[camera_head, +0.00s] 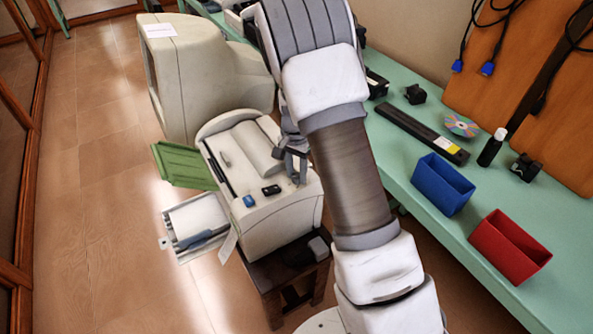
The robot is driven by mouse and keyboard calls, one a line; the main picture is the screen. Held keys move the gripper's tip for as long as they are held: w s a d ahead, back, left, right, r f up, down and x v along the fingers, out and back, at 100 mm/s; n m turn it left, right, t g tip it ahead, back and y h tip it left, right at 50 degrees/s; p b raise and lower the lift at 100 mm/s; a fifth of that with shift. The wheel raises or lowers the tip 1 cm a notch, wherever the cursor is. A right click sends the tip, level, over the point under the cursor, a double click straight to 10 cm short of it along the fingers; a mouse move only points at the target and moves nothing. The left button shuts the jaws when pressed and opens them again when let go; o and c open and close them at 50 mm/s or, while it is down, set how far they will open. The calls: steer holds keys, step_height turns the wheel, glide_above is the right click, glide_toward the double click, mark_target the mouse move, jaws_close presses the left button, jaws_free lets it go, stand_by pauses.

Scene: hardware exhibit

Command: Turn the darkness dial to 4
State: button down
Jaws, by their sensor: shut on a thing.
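A beige printer (283,222) stands on a small dark brown stand below the middle of the head view. My gripper (297,178) reaches down to the printer's top at its right edge. Its jaws are shut on a small part there, which looks like the darkness dial. The fingers and wrist hide the dial almost wholly, so I cannot read its number or pointer. A blue button (249,201) and a black switch-like part (271,190) sit on the printer's top, left of my gripper.
A green flap (183,165) and an open paper tray (190,246) stick out left of the printer. A large beige monitor (195,85) stands behind. The green bench (395,170) at right carries a blue bin (443,184) and a red bin (508,247). Floor at left is clear.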

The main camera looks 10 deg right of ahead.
mark_target(295, 175)
stand_by(0.4)
steer(key=c, duration=0.5)
jaws_free()
steer(key=shift+r, duration=0.1)
step_height(295, 175, up, 17)
steer(key=shift+w+a+r+p, duration=0.15)
steer(key=shift+p, duration=0.8)
steer(key=s+r+n+t+y, duration=0.1)
steer(key=s+r+n+t, duration=0.25)
steer(key=s+r, duration=0.9)
steer(key=s+n, duration=0.2)
steer(key=s, duration=0.3)
steer(key=s+n+t+p, duration=0.1)
steer(key=s, duration=0.4)
steer(key=s+r+n+t, duration=0.1)
steer(key=s+n, duration=0.1)
steer(key=s, duration=0.3)
steer(key=shift+d+n+h, duration=0.25)
steer(key=shift+n+h, duration=0.1)
steer(key=shift+h, duration=0.05)
